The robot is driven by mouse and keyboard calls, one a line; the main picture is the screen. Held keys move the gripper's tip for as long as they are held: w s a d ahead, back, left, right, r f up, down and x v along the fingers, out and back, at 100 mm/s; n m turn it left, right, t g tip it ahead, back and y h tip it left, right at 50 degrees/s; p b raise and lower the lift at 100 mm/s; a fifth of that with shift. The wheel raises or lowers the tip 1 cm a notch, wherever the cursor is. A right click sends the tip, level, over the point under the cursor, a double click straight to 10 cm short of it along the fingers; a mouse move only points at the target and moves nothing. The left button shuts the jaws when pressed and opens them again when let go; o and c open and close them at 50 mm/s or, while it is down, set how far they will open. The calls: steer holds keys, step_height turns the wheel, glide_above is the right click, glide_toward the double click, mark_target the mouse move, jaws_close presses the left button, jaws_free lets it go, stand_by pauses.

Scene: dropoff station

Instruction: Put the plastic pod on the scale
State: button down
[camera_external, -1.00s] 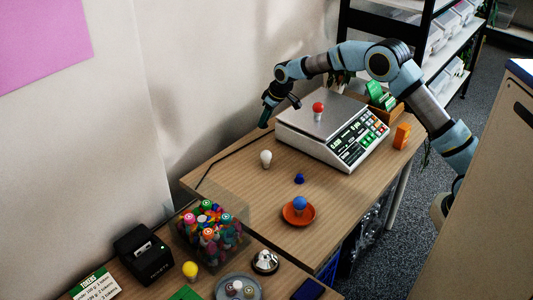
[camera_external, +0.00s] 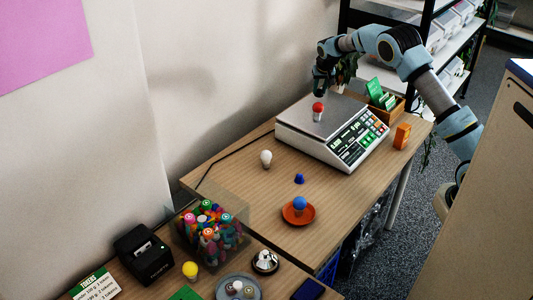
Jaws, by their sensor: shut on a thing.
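A small pod with a red top and pale lower part (camera_external: 318,112) stands upright on the metal plate of the scale (camera_external: 335,125). My gripper (camera_external: 319,97) points down right at its red top and is shut on it; the fingertips are small and dark here. Other small bulb-shaped pieces are a white one (camera_external: 266,159) on the table left of the scale, a blue one (camera_external: 300,203) on an orange saucer (camera_external: 291,219), and a yellow one (camera_external: 190,269). I cannot tell from the picture which piece is plastic.
A small blue piece (camera_external: 299,179) lies in front of the scale. An orange block (camera_external: 402,136) and a wooden box with green cards (camera_external: 395,103) stand to its right. A clear bin of colourful pieces (camera_external: 211,232), a black printer (camera_external: 146,254) and a bell (camera_external: 265,261) are at the front.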

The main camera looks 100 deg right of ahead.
steer(key=shift+f+p, duration=0.65)
steer(key=shift+f, duration=2.15)
steer(key=shift+f, duration=0.15)
steer(key=c, duration=0.6)
jaws_free()
steer(key=shift+r, duration=0.2)
steer(key=b+v, duration=0.2)
steer(key=v, duration=1)
steer(key=shift+b, duration=0.4)
